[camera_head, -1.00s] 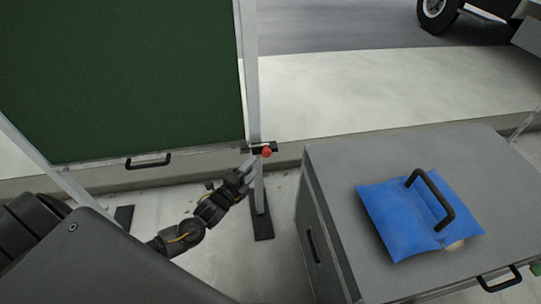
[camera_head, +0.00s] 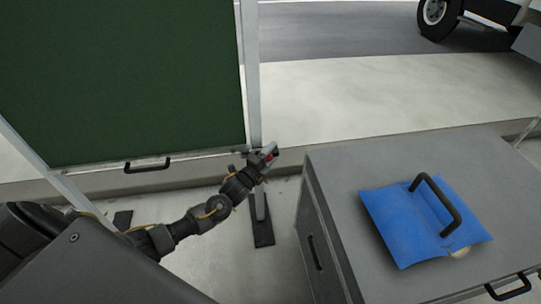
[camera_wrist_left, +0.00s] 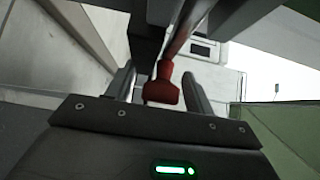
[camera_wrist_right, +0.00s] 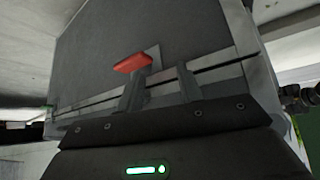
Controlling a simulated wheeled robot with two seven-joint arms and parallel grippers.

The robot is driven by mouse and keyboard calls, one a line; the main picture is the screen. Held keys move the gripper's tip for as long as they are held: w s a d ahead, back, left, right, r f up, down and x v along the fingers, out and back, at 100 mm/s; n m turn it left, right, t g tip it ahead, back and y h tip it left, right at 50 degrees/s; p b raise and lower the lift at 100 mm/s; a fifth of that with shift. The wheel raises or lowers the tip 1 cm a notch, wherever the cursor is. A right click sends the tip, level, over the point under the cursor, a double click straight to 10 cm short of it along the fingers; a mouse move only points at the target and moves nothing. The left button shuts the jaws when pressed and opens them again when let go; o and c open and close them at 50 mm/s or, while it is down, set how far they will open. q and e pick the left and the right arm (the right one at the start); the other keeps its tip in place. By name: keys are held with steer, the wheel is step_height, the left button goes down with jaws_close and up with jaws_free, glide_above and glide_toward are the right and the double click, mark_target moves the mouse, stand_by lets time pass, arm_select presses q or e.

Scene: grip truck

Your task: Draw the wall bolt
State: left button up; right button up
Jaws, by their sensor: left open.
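The wall bolt's red knob (camera_head: 274,153) sits at the foot of the grey post beside the green panel, mostly covered by my left gripper (camera_head: 267,154). In the left wrist view the red knob (camera_wrist_left: 162,88) stands between the two open fingers, with gaps to both sides. My left gripper (camera_wrist_left: 158,88) is open around it and not closed on it. My right gripper (camera_wrist_right: 160,88) shows only in its own wrist view. Its fingers are apart, near a grey panel with a red handle (camera_wrist_right: 132,62). I cannot tell whether they touch the panel.
The green panel (camera_head: 120,80) with a black handle (camera_head: 147,165) stands left of the post (camera_head: 252,70). A grey cabinet (camera_head: 330,180) is close on the right, with a blue pad (camera_head: 400,220) on top. A wheel (camera_head: 436,14) shows far back.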

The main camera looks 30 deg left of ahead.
arm_select(q)
jaws_close()
steer(key=w+d, duration=0.1)
steer(key=d, duration=0.1)
steer(key=w+d, duration=0.2)
steer(key=shift+w+d, duration=0.15)
arm_select(e)
steer(key=shift+s+d+f+g, duration=0.2)
steer(key=shift+s+d+g, duration=0.1)
steer(key=shift+s, duration=0.2)
arm_select(q)
steer(key=shift+c, duration=1.4)
jaws_free()
steer(key=shift+d, duration=0.1)
steer(key=shift+o, duration=1.4)
steer(key=shift+w, duration=0.1)
